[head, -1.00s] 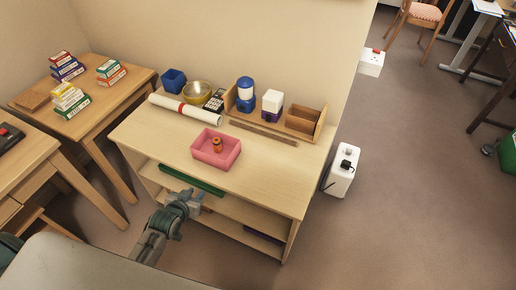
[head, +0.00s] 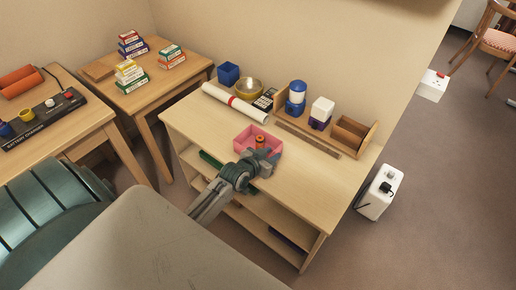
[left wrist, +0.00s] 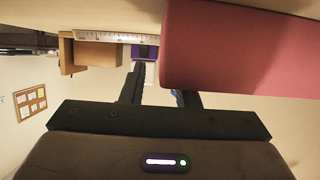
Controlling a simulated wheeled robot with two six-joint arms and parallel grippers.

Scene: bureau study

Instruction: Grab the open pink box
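The open pink box (head: 243,143) sits on the light wooden shelf desk in the head view, with a small orange cylinder (head: 260,141) standing in it. My left gripper (head: 271,159) is at the box's near right corner and hides part of that side. In the left wrist view the box's pink wall (left wrist: 250,50) fills the upper right, very close. The two dark fingers (left wrist: 160,88) are apart, with the wall's edge between them; the wall hides one finger's tip. I cannot tell whether they touch it. My right gripper is not in view.
Side tables stand at left with stacked small boxes (head: 130,73) and a battery charger (head: 40,121). A white unit (head: 380,191) stands on the floor at right.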

